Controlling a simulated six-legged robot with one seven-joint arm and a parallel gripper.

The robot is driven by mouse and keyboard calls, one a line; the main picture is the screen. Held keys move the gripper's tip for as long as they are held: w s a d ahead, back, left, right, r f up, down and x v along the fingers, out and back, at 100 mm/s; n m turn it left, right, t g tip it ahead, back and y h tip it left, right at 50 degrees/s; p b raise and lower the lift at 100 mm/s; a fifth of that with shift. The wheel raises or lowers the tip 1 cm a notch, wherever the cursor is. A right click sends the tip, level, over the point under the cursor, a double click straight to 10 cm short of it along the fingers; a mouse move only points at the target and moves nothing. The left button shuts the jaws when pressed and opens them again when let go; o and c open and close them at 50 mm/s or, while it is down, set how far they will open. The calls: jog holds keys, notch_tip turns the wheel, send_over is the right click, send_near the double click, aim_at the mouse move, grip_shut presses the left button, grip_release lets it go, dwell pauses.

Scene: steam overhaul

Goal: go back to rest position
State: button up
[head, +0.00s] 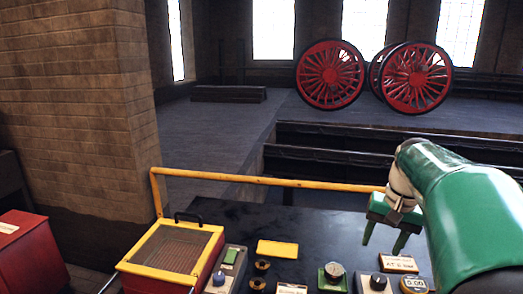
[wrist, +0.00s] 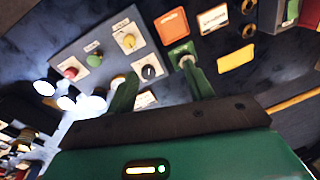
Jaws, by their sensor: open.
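My green arm reaches in from the right of the head view. My gripper (head: 385,241) hangs above the right part of the dark bench (head: 340,220), its two green fingers pointing down and apart. In the wrist view my gripper (wrist: 160,92) is also open, with nothing seen between its fingers. A green-based knob or gauge (wrist: 182,55) shows just beyond the right fingertip; I cannot tell whether they touch. In the head view a green-based gauge (head: 334,276) sits on the bench, left of and below the gripper.
A yellow rail (head: 270,181) runs along the bench's far edge. A yellow-rimmed red box (head: 172,247) stands left, near a brick pillar (head: 90,120). A grey control panel (wrist: 105,55) bears several knobs. Red wheels (head: 330,75) stand far behind, beyond dark pits.

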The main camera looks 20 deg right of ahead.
jog(key=s+a+f+n+t, duration=0.1)
jog(key=s+a+n, duration=0.1)
jog(key=a, duration=0.6)
jog(key=s+a+f+n+t, duration=0.2)
jog(key=s+a+n, duration=0.1)
jog(key=a, duration=0.5)
jog(key=s+a+f+n+t+h, duration=0.1)
jog(key=s+a, duration=0.3)
jog(key=a, duration=0.5)
jog(key=shift+s+f+n, duration=0.3)
jog(key=shift+f+n, duration=0.2)
jog(key=shift+n, duration=0.4)
jog(key=shift+a, duration=0.1)
